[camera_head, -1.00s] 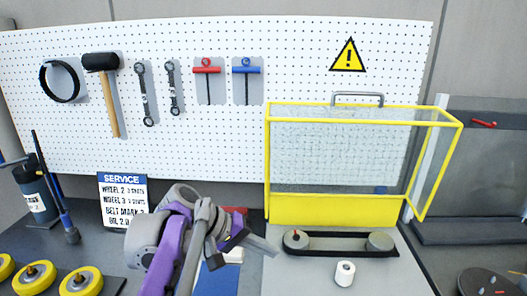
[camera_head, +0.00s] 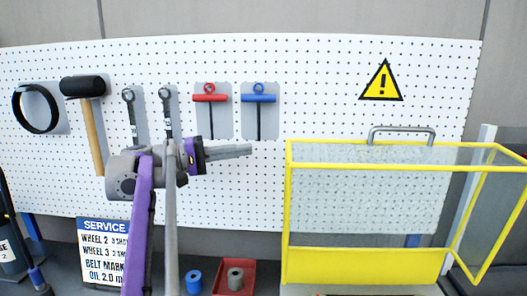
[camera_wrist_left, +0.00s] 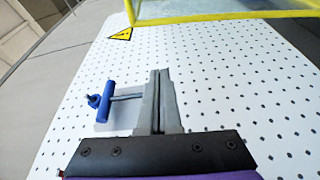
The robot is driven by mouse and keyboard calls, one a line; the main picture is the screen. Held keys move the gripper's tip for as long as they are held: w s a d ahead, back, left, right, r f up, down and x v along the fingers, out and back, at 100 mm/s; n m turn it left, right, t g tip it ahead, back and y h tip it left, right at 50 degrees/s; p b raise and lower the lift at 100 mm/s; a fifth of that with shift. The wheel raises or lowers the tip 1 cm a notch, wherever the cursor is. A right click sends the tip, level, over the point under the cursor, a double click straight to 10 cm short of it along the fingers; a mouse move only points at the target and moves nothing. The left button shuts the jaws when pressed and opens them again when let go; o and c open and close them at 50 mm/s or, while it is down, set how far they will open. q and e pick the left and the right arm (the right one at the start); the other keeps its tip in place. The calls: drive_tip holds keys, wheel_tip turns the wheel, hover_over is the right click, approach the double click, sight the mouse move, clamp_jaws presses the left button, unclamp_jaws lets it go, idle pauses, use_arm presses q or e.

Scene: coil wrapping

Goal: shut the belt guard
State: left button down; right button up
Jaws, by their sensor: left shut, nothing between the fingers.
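The belt guard (camera_head: 365,265) is a yellow-framed box with clear mesh panels and a solid yellow lower band. It stands raised in front of the pegboard at the right in the head view, with a grey handle (camera_head: 402,130) on its top edge. In the left wrist view, a yellow edge of the guard (camera_wrist_left: 225,18) crosses the top. My left gripper (camera_head: 248,150) is shut and empty, left of the guard and apart from it, pointing right. Its closed fingers (camera_wrist_left: 160,80) show in the wrist view. My right gripper is not in view.
The pegboard (camera_head: 330,100) behind holds a mallet (camera_head: 92,130), wrenches, a red T-handle (camera_head: 210,97) and a blue T-handle (camera_head: 258,97). A service sign (camera_head: 104,250), a blue roll (camera_head: 194,282) and a red tray (camera_head: 247,278) are below. Free room lies between gripper and guard.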

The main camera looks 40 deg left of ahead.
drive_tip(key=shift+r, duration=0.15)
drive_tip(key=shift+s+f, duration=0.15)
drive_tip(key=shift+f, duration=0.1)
use_arm(q)
drive_tip(key=w+d, duration=0.4)
drive_tip(key=d, duration=0.4)
drive_tip(key=shift+d+f, duration=0.1)
drive_tip(key=shift+f, duration=0.05)
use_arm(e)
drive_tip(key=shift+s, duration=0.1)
